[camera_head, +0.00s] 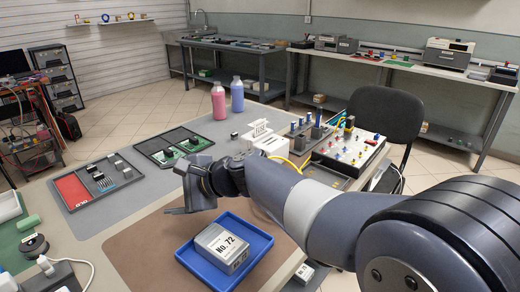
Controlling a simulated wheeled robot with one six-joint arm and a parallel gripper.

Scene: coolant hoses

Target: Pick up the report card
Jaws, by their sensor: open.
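I cannot make out with certainty which thing is the report card. A white holder with upright white pieces (258,131) stands on the table behind my arm, and its lettering is too small to read. A grey box with a white label reading "NO. 72" (222,246) sits in a blue tray (186,257) at the front of the table. My gripper (178,209) is open above the table, left of and behind the blue tray. It seems to hold nothing. My arm reaches in from the right and hides part of the table's right side.
Two dark trays with small parts, one with a red section (73,191), lie to the left. A pink bottle (218,101) and a blue bottle (237,95) stand at the back. A panel with coloured knobs (349,147) and a black chair (388,118) are at the right.

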